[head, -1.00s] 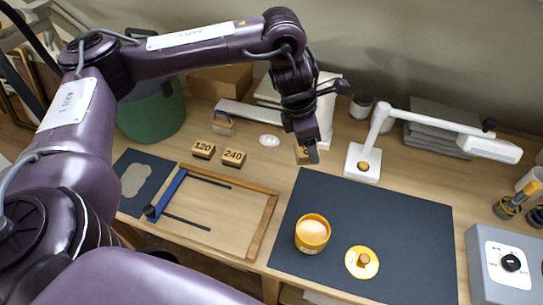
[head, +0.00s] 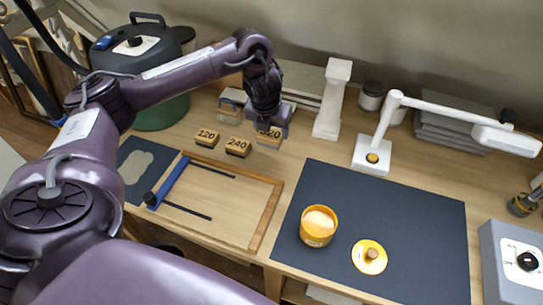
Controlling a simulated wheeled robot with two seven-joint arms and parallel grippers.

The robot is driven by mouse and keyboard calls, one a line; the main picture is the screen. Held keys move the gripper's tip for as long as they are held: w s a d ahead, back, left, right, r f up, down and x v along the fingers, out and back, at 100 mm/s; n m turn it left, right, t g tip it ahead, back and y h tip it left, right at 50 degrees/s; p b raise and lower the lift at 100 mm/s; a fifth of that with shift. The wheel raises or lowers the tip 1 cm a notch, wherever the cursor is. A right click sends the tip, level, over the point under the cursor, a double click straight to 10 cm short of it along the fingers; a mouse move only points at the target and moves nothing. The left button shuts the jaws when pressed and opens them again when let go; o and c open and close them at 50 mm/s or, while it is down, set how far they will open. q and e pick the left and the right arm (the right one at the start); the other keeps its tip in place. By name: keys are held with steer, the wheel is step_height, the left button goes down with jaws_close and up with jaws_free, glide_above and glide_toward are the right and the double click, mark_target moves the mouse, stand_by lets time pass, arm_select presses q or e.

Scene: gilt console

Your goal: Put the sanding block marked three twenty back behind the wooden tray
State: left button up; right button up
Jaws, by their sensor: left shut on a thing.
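The sanding block marked 320 (head: 269,138) is in my left gripper (head: 269,127), which is shut on it, with the number facing the front. It is behind the right part of the wooden tray (head: 264,217), right of the block marked 240 (head: 238,147) and a little farther back. The block marked 120 (head: 206,138) stands left of the 240 block, also behind the tray. I cannot tell whether the 320 block touches the table. My right gripper is not in view.
A white post (head: 333,100) and a white lamp (head: 372,156) stand to the right of the held block. A dark mat (head: 420,220) bears an orange jar (head: 318,226) and its lid (head: 369,257).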

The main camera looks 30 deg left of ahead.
arm_select(q)
step_height(320, 180, down, 8)
steer(key=b, duration=0.3)
steer(key=shift+d, duration=0.1)
steer(key=shift+f+b, duration=0.3)
steer(key=shift+b, duration=0.15)
steer(key=shift+f, duration=0.15)
steer(key=o, duration=1)
